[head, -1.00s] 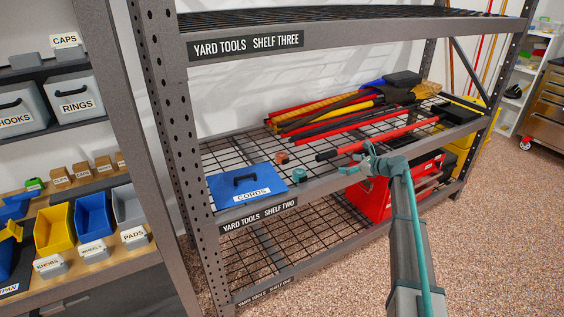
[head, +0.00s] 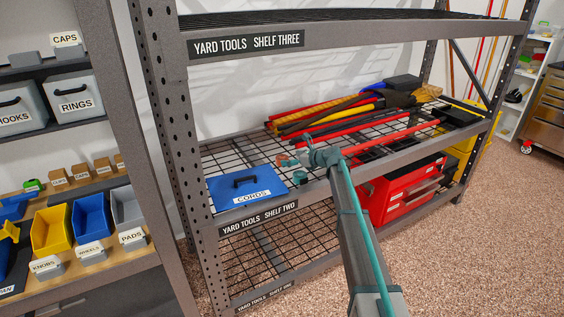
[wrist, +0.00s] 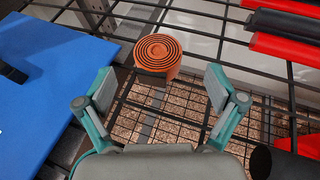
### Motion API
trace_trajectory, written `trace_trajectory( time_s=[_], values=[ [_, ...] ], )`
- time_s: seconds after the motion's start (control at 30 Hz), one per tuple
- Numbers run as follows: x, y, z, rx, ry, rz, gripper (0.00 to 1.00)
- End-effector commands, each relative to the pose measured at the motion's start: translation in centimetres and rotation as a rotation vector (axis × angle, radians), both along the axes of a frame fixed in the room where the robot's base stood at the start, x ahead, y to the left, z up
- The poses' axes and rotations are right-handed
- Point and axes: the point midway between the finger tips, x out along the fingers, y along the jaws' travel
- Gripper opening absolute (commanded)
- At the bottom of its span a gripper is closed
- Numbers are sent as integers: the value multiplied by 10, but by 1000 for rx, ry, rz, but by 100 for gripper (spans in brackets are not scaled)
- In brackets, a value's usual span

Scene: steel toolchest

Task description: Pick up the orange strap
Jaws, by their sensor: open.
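The orange strap (wrist: 158,53) is a flat coil with a short loose end hanging toward me. It lies on the wire shelf, just beyond my fingertips in the wrist view. In the head view it is small and mostly hidden by my gripper (head: 291,164). My gripper in the wrist view (wrist: 160,88) is open and empty, with one finger on each side of the coil's line. The fingers do not touch the strap.
The blue CORDS bin lid (head: 246,186) lies close on the left, also large in the wrist view (wrist: 45,85). Red and black handles (wrist: 285,25) lie at the right. A red toolbox (head: 400,190) stands on the shelf below. The upper shelf (head: 350,33) overhangs.

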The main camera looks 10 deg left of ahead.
Motion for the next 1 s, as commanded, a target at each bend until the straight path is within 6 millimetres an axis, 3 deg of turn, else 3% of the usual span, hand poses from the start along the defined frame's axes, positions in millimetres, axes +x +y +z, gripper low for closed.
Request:
trace_trajectory(
  time_s=[0.27,0.5,0.8,1.0],
  values=[
    [9,15,-9,0,0,0,94],
    [25,40,-22,0,0,0,94],
    [26,44,-25,0,0,-1,94],
    [26,44,-25,0,0,-1,60]
  ],
)
